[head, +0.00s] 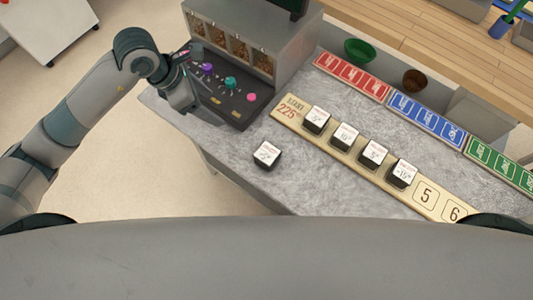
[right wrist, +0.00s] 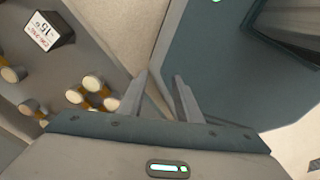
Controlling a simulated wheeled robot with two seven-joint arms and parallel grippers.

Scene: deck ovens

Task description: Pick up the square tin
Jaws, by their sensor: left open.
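Several small dark square tins with white labelled tops are in the head view. One tin (head: 267,154) sits alone on the grey counter near its front edge. Others, such as this tin (head: 316,120), stand in a row on the cream numbered board (head: 352,163). My left gripper (head: 183,98) is open beside the dark knob panel, left of and behind the lone tin and apart from it. My right gripper (right wrist: 160,88) shows in the right wrist view, fingers apart with nothing held. A dark labelled tin (right wrist: 48,33) is at upper left there, away from the fingers.
A grey oven-like machine (head: 250,45) with a coloured-knob panel (head: 232,95) stands at the counter's back left. Red (head: 352,76), blue (head: 427,115) and green (head: 500,163) strips line the back. Bare counter (head: 345,190) surrounds the lone tin. Pale round-topped objects (right wrist: 95,84) show in the wrist view.

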